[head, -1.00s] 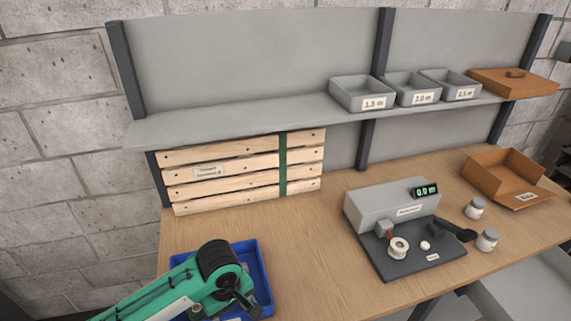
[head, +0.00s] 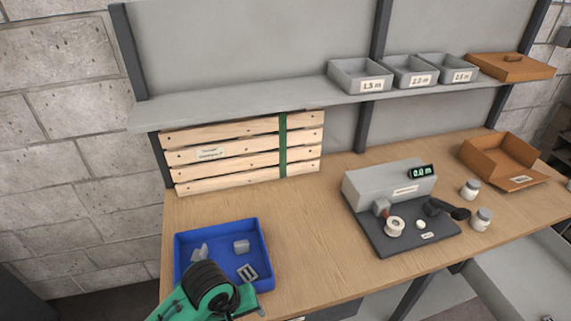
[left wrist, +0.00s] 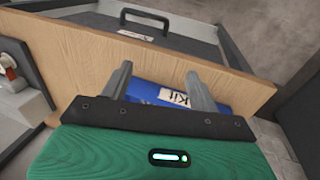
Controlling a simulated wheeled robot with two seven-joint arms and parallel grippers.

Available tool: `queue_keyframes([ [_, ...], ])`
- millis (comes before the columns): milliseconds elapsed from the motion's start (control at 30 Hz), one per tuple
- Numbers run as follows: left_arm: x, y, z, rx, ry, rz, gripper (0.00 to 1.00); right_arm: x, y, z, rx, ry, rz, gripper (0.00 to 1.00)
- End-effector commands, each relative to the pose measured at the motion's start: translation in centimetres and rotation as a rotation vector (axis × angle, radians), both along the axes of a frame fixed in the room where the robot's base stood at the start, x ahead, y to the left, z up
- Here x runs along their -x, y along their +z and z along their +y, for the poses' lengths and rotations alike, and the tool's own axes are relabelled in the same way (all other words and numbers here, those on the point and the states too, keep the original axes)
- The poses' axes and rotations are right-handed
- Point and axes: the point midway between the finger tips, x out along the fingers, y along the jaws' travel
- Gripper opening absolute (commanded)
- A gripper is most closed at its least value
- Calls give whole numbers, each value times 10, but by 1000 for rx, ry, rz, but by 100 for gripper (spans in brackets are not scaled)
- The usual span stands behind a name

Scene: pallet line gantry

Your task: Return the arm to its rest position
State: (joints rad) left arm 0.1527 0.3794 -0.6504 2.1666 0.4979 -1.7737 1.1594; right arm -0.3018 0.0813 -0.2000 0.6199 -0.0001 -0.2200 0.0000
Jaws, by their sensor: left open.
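My left arm (head: 208,287) comes in at the bottom of the head view, at the near edge of the blue bin (head: 222,262). It covers the bin's near left corner. My left gripper (left wrist: 160,77) shows in the left wrist view with its two fingers apart and nothing between them. Beyond the fingers is a blue surface (left wrist: 147,91) with a white label reading "kit". The fingertips cannot be made out in the head view. My right gripper is in neither view.
The blue bin holds a few small grey parts. A grey measuring device (head: 390,187) stands on the workbench (head: 310,245) to the right, with two white jars beside it. A slatted wooden panel (head: 240,160) stands behind. Grey bins (head: 360,75) sit on the shelf. The bench middle is clear.

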Motion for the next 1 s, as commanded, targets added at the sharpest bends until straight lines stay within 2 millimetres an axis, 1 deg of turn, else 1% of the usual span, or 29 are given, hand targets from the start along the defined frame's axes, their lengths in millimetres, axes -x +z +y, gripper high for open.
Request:
queue_keyframes([
  [33,10,-2,0,18,-29,-17,61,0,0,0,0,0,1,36],
  [133,22,-4,6,32,-98,-78,61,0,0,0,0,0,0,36],
  [267,38,-7,24,13,-172,-151,61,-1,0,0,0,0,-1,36],
  [500,72,-14,71,-100,-287,-237,61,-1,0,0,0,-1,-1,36],
  [900,122,-17,135,-296,-421,-239,61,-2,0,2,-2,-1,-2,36],
  [933,120,-23,135,-300,-428,-237,61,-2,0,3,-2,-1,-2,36],
  [1000,114,-42,133,-296,-430,-231,61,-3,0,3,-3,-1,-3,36],
])
